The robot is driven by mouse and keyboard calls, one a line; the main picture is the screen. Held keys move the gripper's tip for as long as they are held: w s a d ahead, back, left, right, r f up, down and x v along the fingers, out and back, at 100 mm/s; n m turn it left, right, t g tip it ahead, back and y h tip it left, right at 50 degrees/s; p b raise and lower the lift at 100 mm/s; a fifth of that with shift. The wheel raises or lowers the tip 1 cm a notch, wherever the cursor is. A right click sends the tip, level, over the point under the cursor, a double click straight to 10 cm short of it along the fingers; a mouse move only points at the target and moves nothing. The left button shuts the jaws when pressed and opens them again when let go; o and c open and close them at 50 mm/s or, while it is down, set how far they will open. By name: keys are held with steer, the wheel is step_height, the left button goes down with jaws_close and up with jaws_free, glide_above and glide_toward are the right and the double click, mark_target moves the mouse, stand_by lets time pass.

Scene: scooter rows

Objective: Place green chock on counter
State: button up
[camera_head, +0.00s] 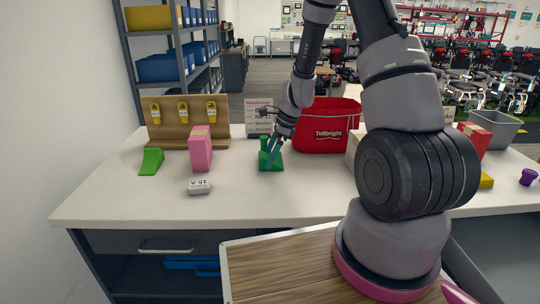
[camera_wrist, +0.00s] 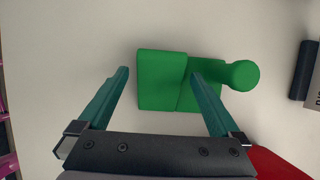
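A green object (camera_head: 271,164) stands on the white counter (camera_head: 235,190) in front of the red bin; it also shows in the wrist view (camera_wrist: 160,80) as a stepped block with a round knob on its right. A lighter green wedge (camera_head: 151,161) sits at the counter's left; I cannot tell for sure which one is the chock. My gripper (camera_head: 271,152) points down at the green object with the knob. In the wrist view the fingers (camera_wrist: 159,72) are apart. The left finger is clear of the block's left side; the right finger covers part of the block.
A red bin (camera_head: 325,135) stands just behind my gripper. A pink box (camera_head: 200,150) and a small grey label block (camera_head: 199,187) are to the left, before a wooden board (camera_head: 160,104) with yellow tags. A grey bin (camera_head: 495,127) is at right. The counter's front middle is clear.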

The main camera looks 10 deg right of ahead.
steer(key=s+d+r+n+t, duration=0.15)
steer(key=s+r+n, duration=0.25)
steer(key=r, duration=1)
steer(key=s+d+r+n+t, duration=0.1)
steer(key=s+d+r+n, duration=0.3)
steer(key=r, duration=0.9)
steer(key=s+r+n+t+h, duration=0.1)
steer(key=s+r+n+t, duration=0.1)
steer(key=s+r+n, duration=0.2)
steer(key=s+r+n+t+h, duration=0.1)
steer(key=s+r+n, duration=0.3)
steer(key=s, duration=0.6)
steer(key=shift+s+d+r+t, duration=0.15)
steer(key=shift+s+r+t, duration=0.1)
steer(key=shift+r+t, duration=0.1)
